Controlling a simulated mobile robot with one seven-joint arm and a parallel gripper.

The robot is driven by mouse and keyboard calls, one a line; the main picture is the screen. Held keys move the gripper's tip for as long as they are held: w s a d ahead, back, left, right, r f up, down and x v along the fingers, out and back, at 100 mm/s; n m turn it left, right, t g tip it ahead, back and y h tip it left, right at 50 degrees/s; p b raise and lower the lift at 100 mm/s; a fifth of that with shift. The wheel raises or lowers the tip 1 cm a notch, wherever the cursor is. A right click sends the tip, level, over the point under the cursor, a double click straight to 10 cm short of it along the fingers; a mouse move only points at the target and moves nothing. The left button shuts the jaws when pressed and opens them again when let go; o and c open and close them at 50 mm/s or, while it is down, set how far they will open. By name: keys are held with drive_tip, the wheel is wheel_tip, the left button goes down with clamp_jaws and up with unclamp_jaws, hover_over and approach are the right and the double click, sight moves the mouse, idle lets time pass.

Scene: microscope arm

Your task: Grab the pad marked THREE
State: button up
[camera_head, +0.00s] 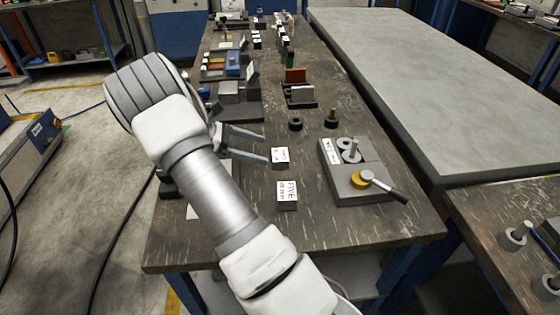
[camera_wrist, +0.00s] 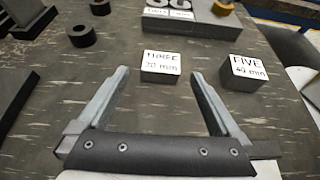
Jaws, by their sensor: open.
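The pad marked THREE (camera_wrist: 161,66) is a small dark block with a white lettered top. In the wrist view it lies on the table just beyond and between my open fingertips, a little apart from them. The head view shows the same pad (camera_head: 280,156) just right of my gripper (camera_head: 267,147), whose two fingers point toward it. My gripper also shows in the wrist view (camera_wrist: 160,76), open with nothing between its fingers. The larger pad marked FIVE (camera_wrist: 243,71) stands to the right of THREE; in the head view FIVE (camera_head: 287,195) is nearer the table's front.
A grey fixture (camera_head: 350,180) with rings, a post and a handled yellow knob stands right of the pads. Dark rings (camera_head: 295,124) lie behind THREE. Blocks and racks line the back of the dark table (camera_head: 330,225). The table's front right is clear.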

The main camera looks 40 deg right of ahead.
sight(278, 154)
drive_tip(key=b+x, duration=0.1)
drive_tip(key=x, duration=0.4)
drive_tip(key=shift+s+d+f+b, duration=0.2)
drive_tip(key=shift+s+b, duration=0.05)
drive_tip(key=shift+b, duration=0.1)
drive_tip(key=shift+r, duration=0.1)
clamp_jaws()
